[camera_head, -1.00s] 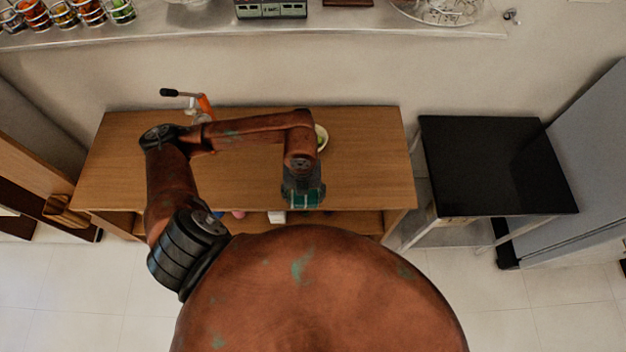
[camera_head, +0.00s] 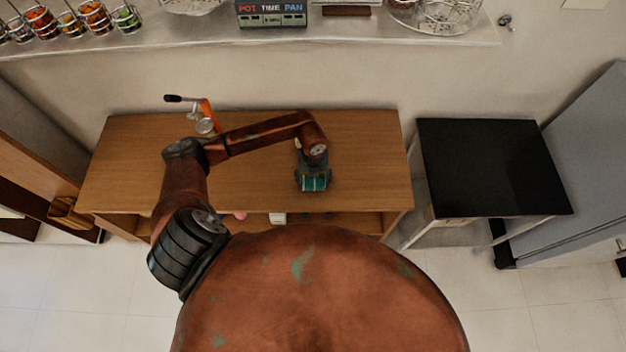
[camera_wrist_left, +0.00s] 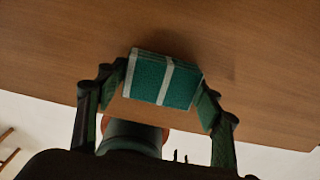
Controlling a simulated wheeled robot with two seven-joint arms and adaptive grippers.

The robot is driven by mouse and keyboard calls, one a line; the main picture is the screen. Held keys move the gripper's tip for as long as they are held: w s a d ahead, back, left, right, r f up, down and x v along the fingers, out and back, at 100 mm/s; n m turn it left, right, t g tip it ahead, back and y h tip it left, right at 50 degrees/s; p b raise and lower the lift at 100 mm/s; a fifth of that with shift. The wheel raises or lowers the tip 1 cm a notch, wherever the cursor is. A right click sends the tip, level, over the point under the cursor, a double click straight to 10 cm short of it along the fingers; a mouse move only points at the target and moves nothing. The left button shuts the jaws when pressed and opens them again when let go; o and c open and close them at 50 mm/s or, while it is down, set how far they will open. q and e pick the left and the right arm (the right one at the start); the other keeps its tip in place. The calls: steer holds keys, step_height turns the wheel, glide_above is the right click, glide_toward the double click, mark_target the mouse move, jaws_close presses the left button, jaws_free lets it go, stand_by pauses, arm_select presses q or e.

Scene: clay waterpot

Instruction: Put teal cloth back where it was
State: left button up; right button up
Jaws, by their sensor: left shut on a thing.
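The teal cloth (camera_wrist_left: 163,79) is a folded block with white stripes, held between the fingers of my left gripper in the left wrist view. In the head view the cloth (camera_head: 314,184) shows at the end of my left arm, over the front right part of the wooden table (camera_head: 365,160). My left gripper (camera_head: 312,178) is shut on it. In the left wrist view, the wooden top lies behind the cloth; I cannot tell whether the cloth touches it. My right gripper is not in view.
A white item (camera_head: 277,218) and a pink one (camera_head: 240,216) show on the shelf below the front edge. A black-topped stand (camera_head: 490,165) is to the right. The table's right part is clear.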

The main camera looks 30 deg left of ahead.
mark_target(313, 180)
arm_select(q)
steer(key=shift+f, duration=0.4)
steer(key=shift+f, duration=0.1)
steer(key=shift+f, duration=0.15)
steer(key=o, duration=1.1)
steer(key=shift+r, duration=0.4)
step_height(313, 180, up, 12)
steer(key=shift+f+b, duration=0.2)
steer(key=shift+b, duration=0.8)
